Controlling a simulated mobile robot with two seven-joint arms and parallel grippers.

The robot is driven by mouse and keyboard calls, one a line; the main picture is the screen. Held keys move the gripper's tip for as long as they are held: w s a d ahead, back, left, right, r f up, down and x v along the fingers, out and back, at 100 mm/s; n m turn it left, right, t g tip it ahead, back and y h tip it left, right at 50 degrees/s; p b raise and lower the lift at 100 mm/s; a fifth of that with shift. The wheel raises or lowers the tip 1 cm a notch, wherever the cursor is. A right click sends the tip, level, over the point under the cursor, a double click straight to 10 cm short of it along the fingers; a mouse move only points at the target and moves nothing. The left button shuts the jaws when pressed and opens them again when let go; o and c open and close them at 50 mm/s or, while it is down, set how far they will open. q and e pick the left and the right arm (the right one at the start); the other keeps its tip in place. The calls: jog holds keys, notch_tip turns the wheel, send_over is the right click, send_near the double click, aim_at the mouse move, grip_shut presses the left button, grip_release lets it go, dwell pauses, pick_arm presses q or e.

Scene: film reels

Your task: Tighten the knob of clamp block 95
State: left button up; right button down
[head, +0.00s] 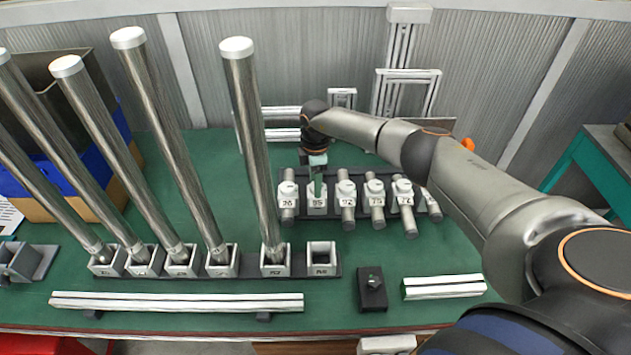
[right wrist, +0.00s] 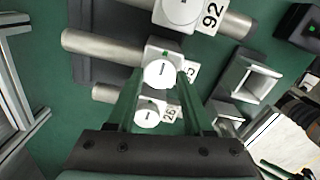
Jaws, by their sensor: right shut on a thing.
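Clamp block 95 (head: 317,203) is a white block in the row on the back half of the table, second from the left. In the right wrist view its white round knob (right wrist: 158,74) has a dark mark on top, and its label is partly covered. A metal tube (right wrist: 100,46) sticks out of the block on the side away from its label. My right gripper (head: 318,180) reaches down over the block. Its two green fingers are shut on the knob, one on each side. In the head view the gripper hides the knob. My left gripper is not in view.
Neighbouring clamp blocks stand close on both sides, including one labelled 92 (head: 347,199). Tall steel posts (head: 252,140) stand in sockets at the left and centre. An empty socket (head: 321,258) is in front. A long rail (head: 180,301) lies near the front edge.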

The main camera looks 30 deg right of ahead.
jog(key=shift+c, duration=1.5)
grip_release()
jog(key=shift+r, duration=0.1)
notch_tip(320, 180, up, 12)
jog(key=b, duration=0.1)
jog(key=shift+r, duration=0.2)
jog(key=shift+s+f, duration=0.1)
